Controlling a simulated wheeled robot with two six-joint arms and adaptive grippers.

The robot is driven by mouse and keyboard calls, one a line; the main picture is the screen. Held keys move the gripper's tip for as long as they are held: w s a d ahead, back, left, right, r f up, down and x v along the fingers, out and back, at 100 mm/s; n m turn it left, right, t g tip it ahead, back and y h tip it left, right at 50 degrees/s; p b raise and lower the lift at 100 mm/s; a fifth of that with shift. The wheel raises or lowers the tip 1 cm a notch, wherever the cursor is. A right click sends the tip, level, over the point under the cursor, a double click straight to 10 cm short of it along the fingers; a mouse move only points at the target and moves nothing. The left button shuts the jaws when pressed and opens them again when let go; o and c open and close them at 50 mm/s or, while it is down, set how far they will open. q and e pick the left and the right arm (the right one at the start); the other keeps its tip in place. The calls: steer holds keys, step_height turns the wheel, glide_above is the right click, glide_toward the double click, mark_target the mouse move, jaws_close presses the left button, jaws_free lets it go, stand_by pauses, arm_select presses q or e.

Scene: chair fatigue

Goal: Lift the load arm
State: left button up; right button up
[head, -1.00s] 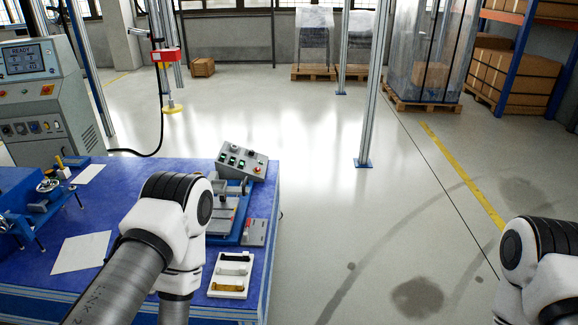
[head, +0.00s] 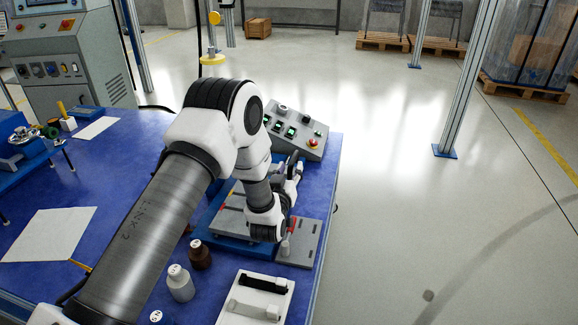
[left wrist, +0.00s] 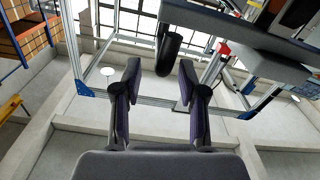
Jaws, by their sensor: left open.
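The fixture (head: 212,240) has a blue base and grey plates and stands on the blue table; my left arm covers much of it. A short black handle (head: 295,157) shows at its far right side; I cannot tell for certain whether it belongs to the load arm. My left gripper (head: 289,180) is beside this handle, partly hidden behind my wrist. In the left wrist view my left gripper (left wrist: 157,92) is open with nothing between its fingertips. A dark rounded bar (left wrist: 168,55) shows ahead of and between the fingers, apart from them. My right gripper is out of view.
A control box (head: 296,132) with buttons stands behind the fixture. A grey plate with a red-topped lever (head: 293,226) is at its right. A white tray (head: 234,318), a brown bottle (head: 200,254) and a white bottle (head: 180,284) are in front.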

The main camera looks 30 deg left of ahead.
mark_target(297, 151)
arm_select(q)
steer(key=x, duration=0.4)
steer(key=shift+w+a+f+b, duration=0.15)
steer(key=shift+a+f+b, duration=0.05)
steer(key=shift+b, duration=0.15)
jaws_close()
steer(key=shift+r, duration=0.1)
